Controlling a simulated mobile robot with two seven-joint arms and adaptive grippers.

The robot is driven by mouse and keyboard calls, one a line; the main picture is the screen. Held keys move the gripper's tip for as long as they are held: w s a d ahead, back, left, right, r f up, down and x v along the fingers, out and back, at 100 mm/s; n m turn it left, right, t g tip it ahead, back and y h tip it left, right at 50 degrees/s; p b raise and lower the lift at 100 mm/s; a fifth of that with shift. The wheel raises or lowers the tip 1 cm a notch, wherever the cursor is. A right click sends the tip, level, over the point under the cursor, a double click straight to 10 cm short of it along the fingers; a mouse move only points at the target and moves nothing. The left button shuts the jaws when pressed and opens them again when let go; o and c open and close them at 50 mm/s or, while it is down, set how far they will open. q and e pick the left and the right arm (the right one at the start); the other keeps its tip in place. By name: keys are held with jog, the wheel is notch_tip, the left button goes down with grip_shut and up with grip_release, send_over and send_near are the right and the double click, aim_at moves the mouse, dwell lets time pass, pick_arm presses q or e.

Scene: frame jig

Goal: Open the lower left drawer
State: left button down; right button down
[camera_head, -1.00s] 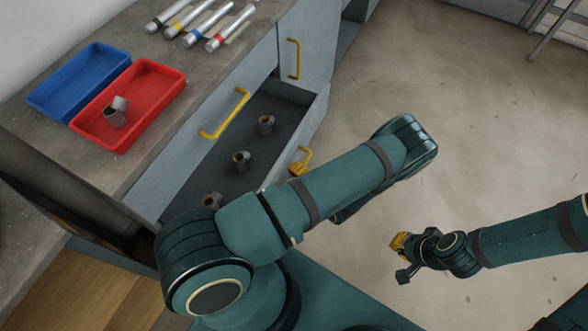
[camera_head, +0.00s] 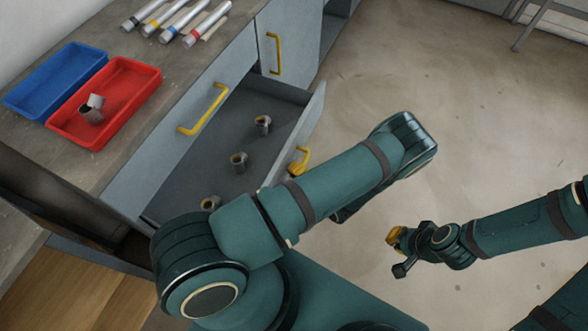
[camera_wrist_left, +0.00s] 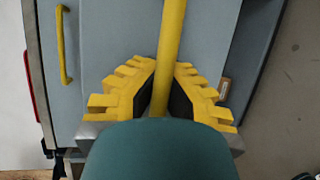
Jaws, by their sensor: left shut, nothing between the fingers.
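The lower left drawer (camera_head: 311,120) stands pulled out from the grey cabinet, with several small grey cylindrical parts inside, one of them here (camera_head: 263,125). My left gripper (camera_head: 297,167) is at the drawer's front, by its yellow handle, mostly hidden behind my forearm. In the left wrist view the yellow handle bar (camera_wrist_left: 172,45) runs down between the two yellow fingers of my left gripper (camera_wrist_left: 163,95). The fingers are shut, without a grip on the bar. My right gripper (camera_head: 394,240) hangs over the floor, apart from everything; its jaw opening is too small to tell.
Above the drawer is a closed front with a yellow handle (camera_head: 205,108); a door with another handle (camera_head: 275,53) is to its right. The countertop holds a blue tray (camera_head: 57,82), a red tray (camera_head: 128,112) and several metal tubes.

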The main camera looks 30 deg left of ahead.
pick_arm(q)
jog(key=c, duration=1)
grip_release()
jog(key=v, duration=0.7)
jog(key=shift+d, duration=0.25)
